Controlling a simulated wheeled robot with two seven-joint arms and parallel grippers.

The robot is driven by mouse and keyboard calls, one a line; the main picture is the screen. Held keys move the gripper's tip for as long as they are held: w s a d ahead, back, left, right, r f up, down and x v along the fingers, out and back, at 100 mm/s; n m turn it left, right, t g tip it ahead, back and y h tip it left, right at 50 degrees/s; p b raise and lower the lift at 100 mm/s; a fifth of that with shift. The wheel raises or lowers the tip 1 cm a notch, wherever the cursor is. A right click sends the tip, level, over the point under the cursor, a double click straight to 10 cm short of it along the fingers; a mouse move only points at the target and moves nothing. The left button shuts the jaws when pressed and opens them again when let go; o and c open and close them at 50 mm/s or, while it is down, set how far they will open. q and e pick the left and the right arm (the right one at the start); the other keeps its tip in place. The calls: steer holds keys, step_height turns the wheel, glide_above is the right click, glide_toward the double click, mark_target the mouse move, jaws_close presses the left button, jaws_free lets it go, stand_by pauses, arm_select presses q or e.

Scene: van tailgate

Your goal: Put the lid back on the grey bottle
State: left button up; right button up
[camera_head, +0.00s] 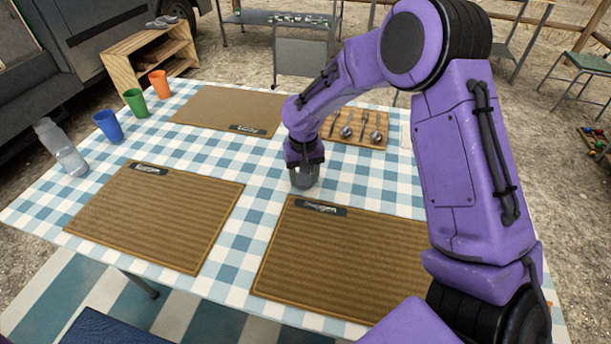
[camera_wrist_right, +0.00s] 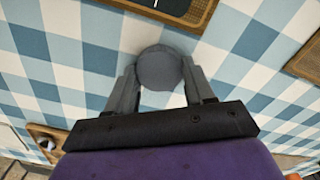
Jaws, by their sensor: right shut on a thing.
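My right gripper (camera_head: 304,178) points down low over the table between the mats. In the right wrist view its fingers (camera_wrist_right: 160,82) are shut on a round grey piece, which looks like the lid (camera_wrist_right: 160,67). Only its round face shows clearly there; in the head view the fingers and wrist partly hide it. I cannot tell whether it touches the cloth. The grey, see-through bottle (camera_head: 62,150) stands at the table's left edge, well away from my right gripper. Its top is too small to read clearly. My left gripper is not in view.
Blue (camera_head: 107,125), green (camera_head: 136,102) and orange (camera_head: 160,84) cups stand in a row along the left edge, behind the bottle. Flat mats lie at front left (camera_head: 160,215), front right (camera_head: 340,262) and back (camera_head: 228,110). A cutlery board (camera_head: 352,142) lies behind my arm. Checked cloth between them is clear.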

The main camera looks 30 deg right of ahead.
mark_target(303, 178)
steer(key=shift+r, duration=0.4)
step_height(303, 178, up, 3)
steer(key=shift+w+a+f, duration=0.1)
steer(key=shift+w+f, duration=0.05)
steer(key=w+a+r+p, duration=0.1)
steer(key=w+a+r, duration=0.7)
steer(key=a, duration=0.3)
steer(key=shift+a+r+p, duration=0.15)
steer(key=shift+r+p, duration=0.25)
steer(key=shift+r, duration=0.3)
